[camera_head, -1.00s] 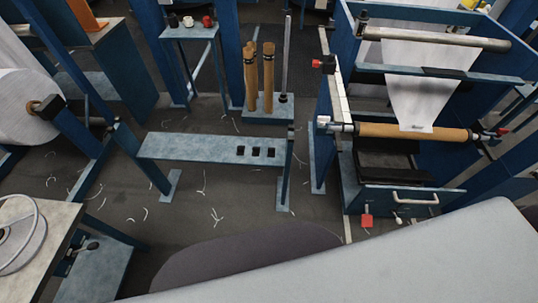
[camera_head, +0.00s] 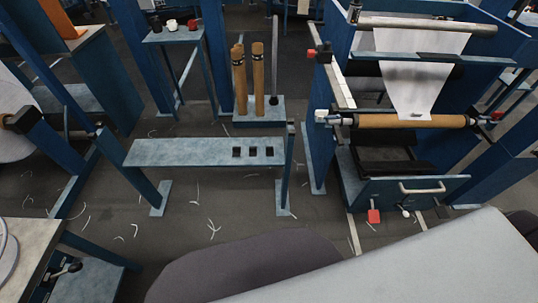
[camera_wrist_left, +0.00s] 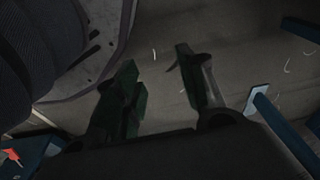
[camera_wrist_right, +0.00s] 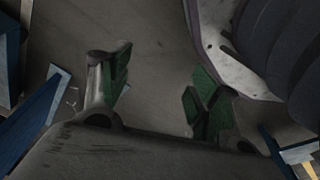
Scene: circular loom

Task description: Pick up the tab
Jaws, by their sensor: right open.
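No part is clearly marked as the tab. The white fabric web (camera_head: 418,80) narrows to a tapered end at the brown roller (camera_head: 415,121), with a small dark mark on that end. Three small dark squares (camera_head: 253,152) sit on the low blue-grey bench (camera_head: 185,153); I cannot tell if they are openings or pieces. In the left wrist view my left gripper (camera_wrist_left: 160,72) is open and empty above the dark floor. In the right wrist view my right gripper (camera_wrist_right: 155,76) is open and empty above the floor. Neither gripper shows in the head view.
Brown tubes (camera_head: 257,80) stand on a blue base (camera_head: 259,112) behind the bench. A drawer front with a pale handle (camera_head: 422,187) is below the roller. A worktop (camera_head: 25,255) stands at lower left. Scraps litter the open floor (camera_head: 210,205).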

